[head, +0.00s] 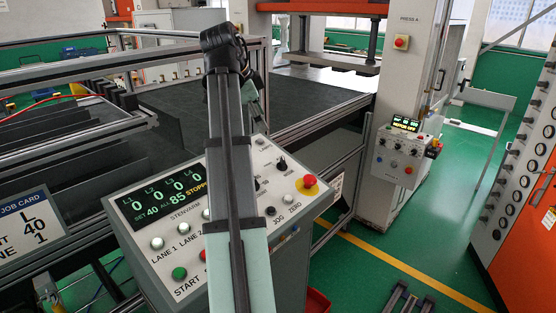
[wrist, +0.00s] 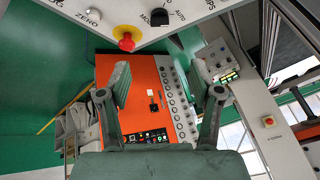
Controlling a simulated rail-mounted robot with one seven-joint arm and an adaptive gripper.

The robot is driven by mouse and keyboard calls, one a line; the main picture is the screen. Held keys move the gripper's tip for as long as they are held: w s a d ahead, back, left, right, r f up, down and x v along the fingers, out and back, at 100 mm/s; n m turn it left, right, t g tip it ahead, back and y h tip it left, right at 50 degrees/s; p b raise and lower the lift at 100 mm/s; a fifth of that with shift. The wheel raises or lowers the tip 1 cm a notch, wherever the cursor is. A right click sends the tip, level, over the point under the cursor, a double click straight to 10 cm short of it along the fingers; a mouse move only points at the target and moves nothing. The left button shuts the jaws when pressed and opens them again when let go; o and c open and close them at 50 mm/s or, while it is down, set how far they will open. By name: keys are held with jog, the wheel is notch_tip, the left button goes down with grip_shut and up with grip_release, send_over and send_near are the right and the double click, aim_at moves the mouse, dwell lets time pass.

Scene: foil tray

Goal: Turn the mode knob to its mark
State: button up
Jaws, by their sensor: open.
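The mode knob is a small black knob (wrist: 160,17) on the pale control panel at the top of the wrist view, with small lettering around it. In the head view, a black knob (head: 281,164) stands on the panel's right part, right of my arm. Its pointer and mark are too small to read. My gripper (wrist: 159,72) is open and empty, its two fingers wide apart. The knob shows above the fingertips in the wrist view, and the fingers appear apart from it. My arm hides the middle of the panel in the head view.
A red emergency stop (head: 307,184) sits near the knob on a yellow base; it also shows in the wrist view (wrist: 126,40). The lit display (head: 160,200) and several buttons are left of my arm. A second control box (head: 405,150) stands at the right.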

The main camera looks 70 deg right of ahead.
aim_at(282, 161)
jog(key=x, duration=1.7)
jog(key=shift+s+d+f, duration=0.15)
jog(key=shift+s+f, duration=0.05)
jog(key=c, duration=1.1)
